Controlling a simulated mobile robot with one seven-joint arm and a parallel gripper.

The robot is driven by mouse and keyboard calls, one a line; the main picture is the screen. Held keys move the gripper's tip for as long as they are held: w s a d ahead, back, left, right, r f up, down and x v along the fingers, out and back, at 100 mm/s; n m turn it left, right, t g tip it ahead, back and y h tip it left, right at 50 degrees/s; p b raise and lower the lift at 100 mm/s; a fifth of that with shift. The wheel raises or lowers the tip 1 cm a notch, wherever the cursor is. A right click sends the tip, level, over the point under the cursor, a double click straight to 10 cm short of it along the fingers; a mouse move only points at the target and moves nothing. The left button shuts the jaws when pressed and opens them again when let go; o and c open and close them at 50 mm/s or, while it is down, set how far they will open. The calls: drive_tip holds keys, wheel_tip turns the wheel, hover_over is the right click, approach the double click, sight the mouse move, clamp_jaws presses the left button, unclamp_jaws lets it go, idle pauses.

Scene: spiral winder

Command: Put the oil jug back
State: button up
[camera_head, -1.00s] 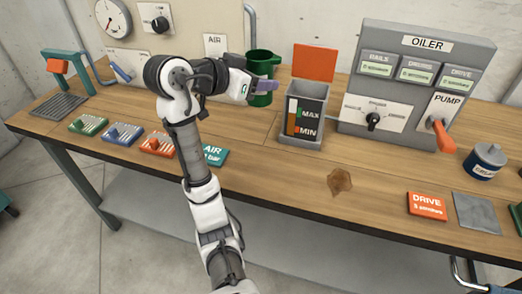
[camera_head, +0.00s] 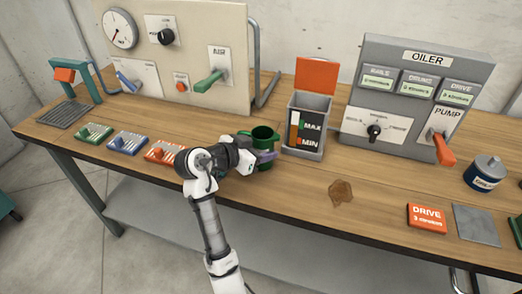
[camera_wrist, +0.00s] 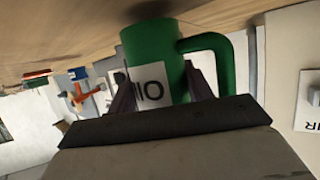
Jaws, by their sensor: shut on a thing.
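The green oil jug (camera_head: 263,136) is in my gripper (camera_head: 266,157), left of the grey oiler tank in the head view. My gripper is shut on it. In the wrist view the jug (camera_wrist: 155,50) shows its white label reading OIL and its curved handle, with a finger on each side of the body. The jug is low over the table top; I cannot tell whether its base touches the wood. My arm hides part of the jug and the table just in front of it.
The tank (camera_head: 304,125) with its raised orange lid stands just right of the jug. The gauge panel (camera_head: 185,55) with a green lever stands behind left. Coloured blocks (camera_head: 128,143) lie along the front left. A brown stain (camera_head: 341,191) marks the table at right.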

drive_tip(key=shift+f, duration=0.55)
drive_tip(key=shift+f, duration=0.2)
drive_tip(key=o, duration=1.1)
drive_tip(key=shift+o, duration=0.2)
drive_tip(key=shift+r, duration=0.1)
drive_tip(key=shift+r, duration=0.2)
drive_tip(key=b+v, duration=0.2)
drive_tip(key=v, duration=1)
